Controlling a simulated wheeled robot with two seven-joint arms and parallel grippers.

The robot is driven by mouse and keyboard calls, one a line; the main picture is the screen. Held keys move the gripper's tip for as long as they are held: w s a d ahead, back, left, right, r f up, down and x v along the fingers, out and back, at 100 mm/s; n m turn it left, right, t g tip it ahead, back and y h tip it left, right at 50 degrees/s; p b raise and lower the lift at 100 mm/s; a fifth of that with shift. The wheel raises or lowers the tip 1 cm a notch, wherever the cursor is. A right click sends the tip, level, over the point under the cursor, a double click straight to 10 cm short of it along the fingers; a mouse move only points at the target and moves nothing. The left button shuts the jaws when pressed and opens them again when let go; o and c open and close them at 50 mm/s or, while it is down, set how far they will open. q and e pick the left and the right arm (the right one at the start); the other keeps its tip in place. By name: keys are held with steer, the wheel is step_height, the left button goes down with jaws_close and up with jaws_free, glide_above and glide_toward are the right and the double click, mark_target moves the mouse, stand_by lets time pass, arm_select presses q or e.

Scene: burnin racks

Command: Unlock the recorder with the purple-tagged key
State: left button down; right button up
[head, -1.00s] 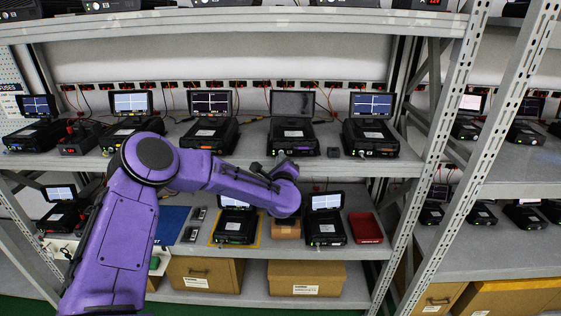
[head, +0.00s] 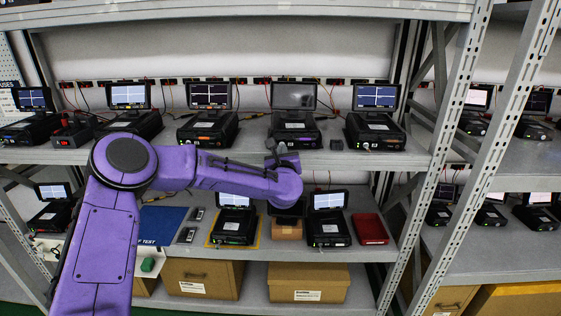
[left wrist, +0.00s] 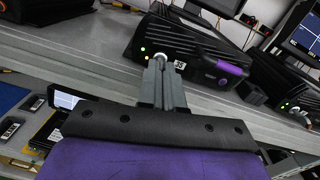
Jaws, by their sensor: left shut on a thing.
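The recorder with the dark screen (head: 293,95) stands on the middle shelf. Its front has a purple strip, which shows in the left wrist view (left wrist: 230,70). My left gripper (head: 278,152) is at its front left, before the panel. In the left wrist view the jaws (left wrist: 162,75) are shut, with their tips at a small round metal part beside green and yellow lights. The jaws hide most of what they hold. I take it to be the key, but no purple tag can be made out. My right gripper is not in view.
Other recorders with lit screens stand on both sides, the closest one on the right (head: 375,130). A small dark block (head: 336,143) lies between them. Below are more recorders, a red tray (head: 369,229) and a blue mat (head: 163,222). A rack post (head: 440,150) rises at the right.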

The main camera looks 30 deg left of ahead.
arm_select(q)
steer(key=shift+f+m+b, duration=0.15)
steer(key=shift+m+b, duration=0.65)
steer(key=shift+m, duration=1.9)
steer(key=shift+f+m+b, duration=0.1)
steer(key=shift+m+b, duration=0.7)
steer(key=shift+m, duration=1.9)
steer(key=c, duration=1.3)
jaws_free()
steer(key=shift+d, duration=0.1)
steer(key=shift+r, duration=0.15)
